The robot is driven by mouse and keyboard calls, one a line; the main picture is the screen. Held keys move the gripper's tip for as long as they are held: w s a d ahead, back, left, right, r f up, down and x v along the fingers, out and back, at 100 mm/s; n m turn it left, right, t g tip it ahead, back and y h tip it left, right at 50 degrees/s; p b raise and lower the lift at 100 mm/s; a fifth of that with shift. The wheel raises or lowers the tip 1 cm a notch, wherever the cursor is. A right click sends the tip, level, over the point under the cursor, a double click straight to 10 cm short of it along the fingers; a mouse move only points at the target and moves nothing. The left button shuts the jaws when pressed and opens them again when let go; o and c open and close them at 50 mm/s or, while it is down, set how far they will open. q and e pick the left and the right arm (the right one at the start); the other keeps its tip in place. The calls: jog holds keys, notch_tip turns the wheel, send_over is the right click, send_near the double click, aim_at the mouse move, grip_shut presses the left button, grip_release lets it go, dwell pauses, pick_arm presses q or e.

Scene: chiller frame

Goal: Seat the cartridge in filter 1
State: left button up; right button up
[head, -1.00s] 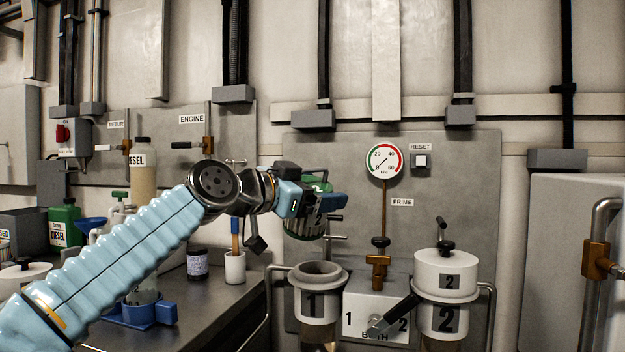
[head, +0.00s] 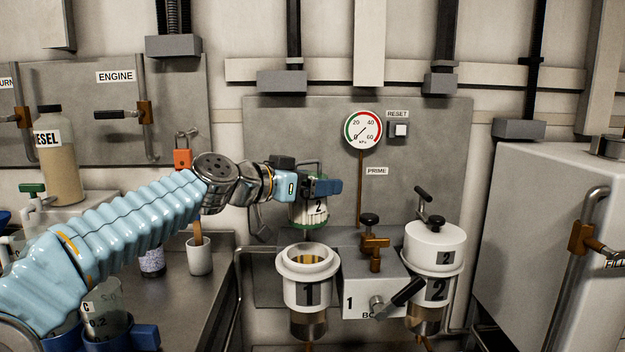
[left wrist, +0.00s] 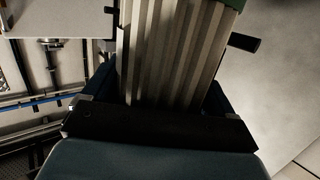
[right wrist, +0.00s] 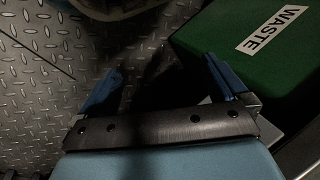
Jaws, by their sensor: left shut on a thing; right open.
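The cartridge (head: 308,215), pale with green end parts and a printed label, hangs roughly upright above filter 1. Its pleated side fills the middle of the left wrist view (left wrist: 170,55). My left gripper (head: 322,187) is shut on it, and the gripper hides part of its upper side. Filter 1 (head: 308,292) is a white bowl marked 1, with its top open and no lid on it. The cartridge's lower end appears just above the rim, apart from it; depth is hard to judge. My right gripper (right wrist: 165,80) is open and empty, seen only in the right wrist view.
Filter 2 (head: 434,250) stands lidded to the right. The valve block (head: 370,285) with its black-handled lever (head: 407,291) sits between the filters. A gauge (head: 363,130) is on the panel behind. A green waste bin (right wrist: 245,65) is near my right gripper.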

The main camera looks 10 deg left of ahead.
aim_at(313, 244)
jog(key=shift+f, duration=0.1)
pick_arm(q)
jog(key=shift+f+b, duration=0.6)
jog(key=shift+b, duration=0.3)
notch_tip(313, 244, down, 4)
jog(key=b, duration=0.4)
jog(key=shift+f+b, duration=0.3)
jog(key=shift+b, duration=0.25)
pick_arm(e)
notch_tip(313, 244, down, 7)
jog(key=d, duration=0.1)
jog(key=shift+w, duration=0.15)
pick_arm(q)
jog(key=shift+b, duration=0.6)
pick_arm(e)
jog(key=shift+f, duration=0.45)
jog(key=shift+w+d, duration=0.1)
jog(key=shift+d, duration=0.1)
pick_arm(q)
jog(key=shift+f+b, duration=0.3)
jog(key=shift+b, duration=0.05)
pick_arm(e)
jog(key=shift+d+f, duration=0.15)
jog(key=shift+f, duration=0.15)
